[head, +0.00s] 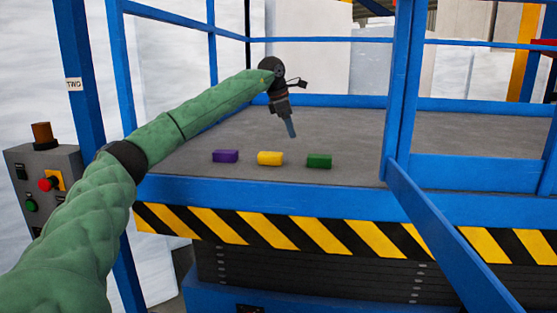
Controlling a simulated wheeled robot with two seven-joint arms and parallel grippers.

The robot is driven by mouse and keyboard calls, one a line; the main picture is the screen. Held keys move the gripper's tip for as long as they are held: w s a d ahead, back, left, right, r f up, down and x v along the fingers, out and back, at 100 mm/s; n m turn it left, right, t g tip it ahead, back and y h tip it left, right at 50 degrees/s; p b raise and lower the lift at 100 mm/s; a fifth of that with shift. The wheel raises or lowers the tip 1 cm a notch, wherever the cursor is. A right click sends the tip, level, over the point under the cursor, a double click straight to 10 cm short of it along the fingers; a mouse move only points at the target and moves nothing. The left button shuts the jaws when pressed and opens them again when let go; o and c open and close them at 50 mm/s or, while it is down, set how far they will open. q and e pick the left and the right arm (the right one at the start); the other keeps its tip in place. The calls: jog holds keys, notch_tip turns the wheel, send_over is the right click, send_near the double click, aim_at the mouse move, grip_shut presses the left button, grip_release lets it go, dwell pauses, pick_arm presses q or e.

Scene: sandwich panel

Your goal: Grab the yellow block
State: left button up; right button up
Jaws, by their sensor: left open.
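The yellow block (270,158) lies on the grey platform near its front edge, between a purple block (225,156) on its left and a green block (319,161) on its right. My left gripper (291,130) reaches in from the left over the platform and points down. Its fingertips are above the platform, between the yellow and green blocks in the picture, and apart from both. It is open and holds nothing. My right gripper is not in view.
A blue railing frame (397,90) rises right of the blocks, with a slanted blue bar (435,240) in front. A control box (48,185) with buttons stands at the left. The platform (440,135) behind the blocks is clear.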

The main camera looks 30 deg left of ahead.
aim_at(270, 154)
pick_arm(q)
jog(key=s+a+g, duration=0.1)
jog(key=s, duration=0.1)
jog(key=s+a+m+g+y, duration=0.1)
jog(key=s, duration=0.1)
jog(key=s+a+f+g+y, duration=0.1)
jog(key=s, duration=0.1)
jog(key=shift+s+a+f+m+g, duration=0.1)
jog(key=shift+s+a+m+g, duration=0.1)
jog(key=shift+m+g, duration=0.15)
jog(key=shift+f, duration=0.25)
jog(key=shift+f+p, duration=0.55)
jog(key=shift+f, duration=0.6)
jog(key=f+p, duration=0.1)
jog(key=f, duration=0.1)
jog(key=f+p, duration=0.1)
jog(key=f, duration=0.1)
jog(key=shift+s+p, duration=0.25)
jog(key=shift+p, duration=0.05)
jog(key=shift+f, duration=0.55)
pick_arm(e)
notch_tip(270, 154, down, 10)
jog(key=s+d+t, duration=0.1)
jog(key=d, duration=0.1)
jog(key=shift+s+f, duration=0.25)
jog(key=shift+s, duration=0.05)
pick_arm(q)
jog(key=shift+c, duration=0.5)
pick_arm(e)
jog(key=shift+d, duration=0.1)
